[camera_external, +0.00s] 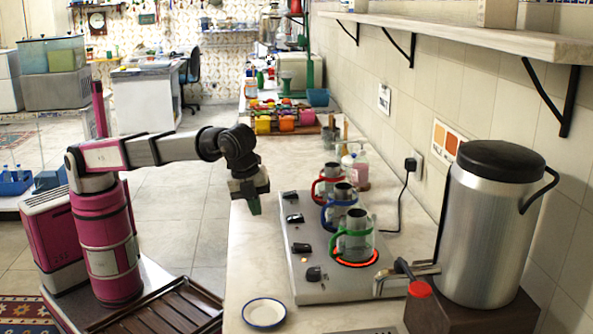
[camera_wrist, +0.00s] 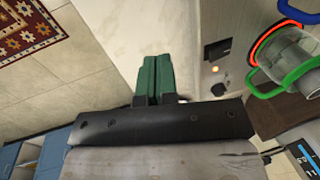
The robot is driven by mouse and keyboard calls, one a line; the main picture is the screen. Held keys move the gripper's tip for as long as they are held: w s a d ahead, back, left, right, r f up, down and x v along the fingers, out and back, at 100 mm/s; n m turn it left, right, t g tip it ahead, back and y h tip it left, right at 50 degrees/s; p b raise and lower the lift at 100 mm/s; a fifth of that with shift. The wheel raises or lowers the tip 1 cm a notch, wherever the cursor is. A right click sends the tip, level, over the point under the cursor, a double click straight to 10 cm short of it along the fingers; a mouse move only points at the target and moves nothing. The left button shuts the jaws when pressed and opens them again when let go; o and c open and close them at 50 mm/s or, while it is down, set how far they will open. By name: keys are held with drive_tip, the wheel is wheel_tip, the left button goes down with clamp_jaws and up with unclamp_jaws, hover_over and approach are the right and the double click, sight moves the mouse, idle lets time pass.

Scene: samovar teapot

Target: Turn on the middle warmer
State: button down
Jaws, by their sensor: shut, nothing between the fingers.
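The warmer panel (camera_external: 330,288) is a grey plate on the counter with black knobs along its left side. Three jugs stand on it: red-handled (camera_external: 328,182) at the back, blue-handled (camera_external: 341,208) in the middle, green-handled (camera_external: 354,240) in front. A red ring (camera_external: 357,262) glows under the green-handled jug. It also shows in the wrist view (camera_wrist: 262,45), with an orange light (camera_wrist: 215,69) beside a knob (camera_wrist: 217,52). The middle ring is hidden under its jug. My gripper (camera_external: 255,208) is shut and empty, left of the panel and above the counter. Its green fingers (camera_wrist: 154,58) point toward the counter.
A large metal urn (camera_external: 487,235) with a tap stands at the front right. A small plate (camera_external: 264,313) lies at the front of the counter. A shelf (camera_external: 460,40) runs along the right wall. The counter left of the panel is largely clear.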

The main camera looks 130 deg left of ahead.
drive_tip(key=w+a+v, duration=0.1)
drive_tip(key=v, duration=0.8)
hover_over(298, 215)
drive_tip(key=s+d, duration=0.2)
drive_tip(key=shift+w+n, duration=0.15)
drive_tip(key=shift+n, duration=0.15)
drive_tip(key=shift+f, duration=0.15)
drive_tip(key=x, duration=1.2)
drive_tip(key=shift+f, duration=1)
drive_tip(key=shift+a+f, duration=0.15)
drive_tip(key=shift+f, duration=0.1)
